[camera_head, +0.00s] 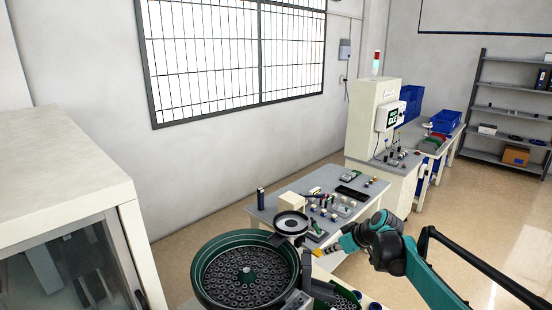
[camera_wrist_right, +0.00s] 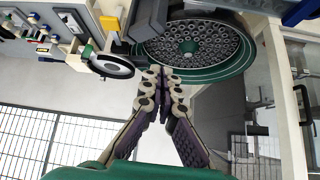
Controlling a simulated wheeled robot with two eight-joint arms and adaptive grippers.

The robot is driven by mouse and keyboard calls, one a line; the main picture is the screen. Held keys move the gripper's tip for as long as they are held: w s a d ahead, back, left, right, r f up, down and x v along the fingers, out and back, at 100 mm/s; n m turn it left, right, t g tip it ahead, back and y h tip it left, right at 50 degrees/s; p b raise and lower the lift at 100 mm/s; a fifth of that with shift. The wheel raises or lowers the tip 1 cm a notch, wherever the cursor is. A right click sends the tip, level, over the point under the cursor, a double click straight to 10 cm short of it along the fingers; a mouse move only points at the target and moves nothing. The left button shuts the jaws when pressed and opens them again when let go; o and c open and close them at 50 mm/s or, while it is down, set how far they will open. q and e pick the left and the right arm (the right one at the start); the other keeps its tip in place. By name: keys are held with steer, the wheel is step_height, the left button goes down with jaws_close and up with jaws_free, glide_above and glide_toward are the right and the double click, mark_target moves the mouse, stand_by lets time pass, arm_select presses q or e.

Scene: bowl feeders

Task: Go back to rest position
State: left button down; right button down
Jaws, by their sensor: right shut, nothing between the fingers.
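My right gripper (camera_head: 320,250) reaches in from the right at the end of my teal and black arm, above the front edge of the work table. In the wrist view its two purple and beige fingers (camera_wrist_right: 163,74) meet at the tips, shut with nothing between them. The green bowl feeder (camera_head: 203,282), full of dark ring-shaped parts, stands left of the gripper in the head view. It also shows in the wrist view (camera_wrist_right: 216,68), beyond the fingertips. My left gripper is not in view.
The grey work table (camera_head: 262,212) carries several small parts. A white cabinet (camera_head: 70,175) stands at the left. A tall control machine (camera_head: 370,105) and shelving (camera_head: 480,90) stand behind. Open floor (camera_head: 455,225) lies at the right.

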steer(key=s+f+m+h+b, duration=0.1)
steer(key=s+f+m+b, duration=0.1)
steer(key=s, duration=0.9)
steer(key=s+a+f+m+h+b, duration=0.1)
steer(key=s+f, duration=0.4)
steer(key=s, duration=0.7)
steer(key=s+f+m+t+h+b, duration=0.1)
steer(key=s+f+m+h+b, duration=0.2)
steer(key=s, duration=0.9)
steer(key=shift+a+f+m+b, duration=0.15)
steer(key=shift+f+m+b, duration=0.2)
steer(key=shift+m+b, duration=0.3)
